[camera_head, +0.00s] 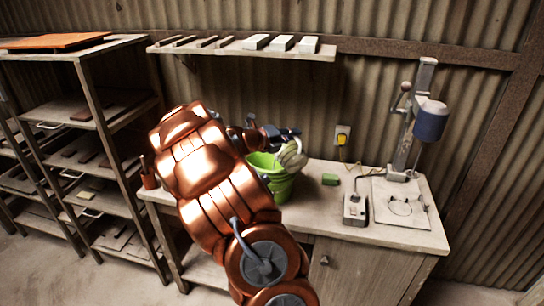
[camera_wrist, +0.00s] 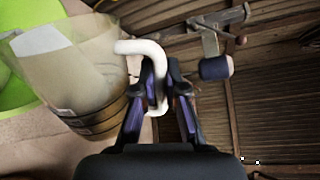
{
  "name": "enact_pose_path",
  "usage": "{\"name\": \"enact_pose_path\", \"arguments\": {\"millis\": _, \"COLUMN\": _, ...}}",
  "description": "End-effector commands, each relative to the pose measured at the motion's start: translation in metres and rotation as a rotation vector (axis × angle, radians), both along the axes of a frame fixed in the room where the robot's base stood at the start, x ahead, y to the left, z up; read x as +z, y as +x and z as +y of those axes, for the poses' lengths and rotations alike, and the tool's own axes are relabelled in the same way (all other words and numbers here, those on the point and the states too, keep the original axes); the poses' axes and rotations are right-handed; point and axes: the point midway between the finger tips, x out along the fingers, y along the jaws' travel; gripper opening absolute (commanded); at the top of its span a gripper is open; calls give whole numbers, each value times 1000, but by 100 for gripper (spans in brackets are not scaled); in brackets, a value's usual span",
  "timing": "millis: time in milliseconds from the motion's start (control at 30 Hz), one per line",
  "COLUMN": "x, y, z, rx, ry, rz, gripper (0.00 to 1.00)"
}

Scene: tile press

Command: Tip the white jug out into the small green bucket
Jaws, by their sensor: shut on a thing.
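The small green bucket (camera_head: 268,180) stands on the workbench in the head view. Part of it shows at the left edge of the wrist view (camera_wrist: 12,92). The white jug (camera_head: 293,157) is held at the bucket's upper right, tilted over its rim. In the wrist view the jug (camera_wrist: 72,72) is pale, with brownish bands near its narrow end. My gripper (camera_wrist: 163,75) is shut on the jug's white handle (camera_wrist: 140,47). The bucket's inside is mostly hidden.
A green block (camera_head: 330,179), a control box (camera_head: 355,208) and a press stand (camera_head: 405,125) are on the bench to the right. A wall shelf (camera_head: 240,50) holds several bars and tiles above. A rack (camera_head: 98,100) stands left.

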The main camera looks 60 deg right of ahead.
Motion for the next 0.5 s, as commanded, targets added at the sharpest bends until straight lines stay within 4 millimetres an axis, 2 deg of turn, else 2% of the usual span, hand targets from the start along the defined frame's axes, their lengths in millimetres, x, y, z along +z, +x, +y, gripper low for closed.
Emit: {"name": "enact_pose_path", "arguments": {"millis": 500, "x": 5, "y": 11, "z": -4, "rx": 1, "ry": 18, "rz": 44, "gripper": 0}}
